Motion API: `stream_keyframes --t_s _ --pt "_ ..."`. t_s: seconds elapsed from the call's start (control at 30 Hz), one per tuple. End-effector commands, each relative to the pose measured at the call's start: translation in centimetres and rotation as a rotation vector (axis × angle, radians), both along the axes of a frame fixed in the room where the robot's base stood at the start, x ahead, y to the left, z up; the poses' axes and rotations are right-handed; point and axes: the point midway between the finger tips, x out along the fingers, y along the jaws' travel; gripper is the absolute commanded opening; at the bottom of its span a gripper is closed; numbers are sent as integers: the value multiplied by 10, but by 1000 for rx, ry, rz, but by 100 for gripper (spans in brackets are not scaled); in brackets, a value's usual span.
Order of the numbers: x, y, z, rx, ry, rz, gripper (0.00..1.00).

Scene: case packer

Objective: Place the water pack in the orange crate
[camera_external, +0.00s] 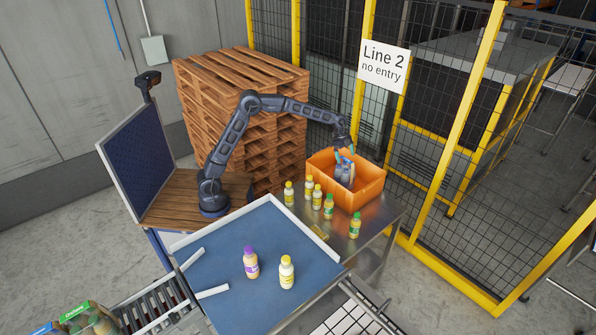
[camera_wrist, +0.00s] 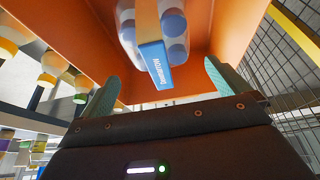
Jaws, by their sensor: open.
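The orange crate (camera_external: 372,191) stands on the metal table to the right of my arm. The water pack (camera_external: 344,174), clear bottles with blue caps and a blue label, is inside the crate. In the wrist view the pack (camera_wrist: 176,24) shows at the top, with its blue label strip (camera_wrist: 157,66) facing me. My gripper (camera_external: 346,149) is over the crate, just above the pack. In the wrist view its two green fingertips (camera_wrist: 162,84) are spread apart, with the label between and beyond them. I cannot tell whether the pack rests fully on the crate floor.
Several yellow- and green-capped bottles (camera_external: 317,198) stand close to the crate's left and front sides. Stacked pallets (camera_external: 245,80) and a yellow fence (camera_external: 433,185) are close by.

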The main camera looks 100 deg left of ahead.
Motion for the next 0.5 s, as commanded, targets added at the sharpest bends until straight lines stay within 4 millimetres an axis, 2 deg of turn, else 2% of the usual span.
stream_keyframes --t_s 0.03,0.2,0.33,0.5 --pt "-3 3 11 1 -2 1 100" --pt "-11 11 37 1 -2 1 100" --pt "-15 15 51 1 -1 0 100" --pt "-17 17 60 -1 1 0 100"
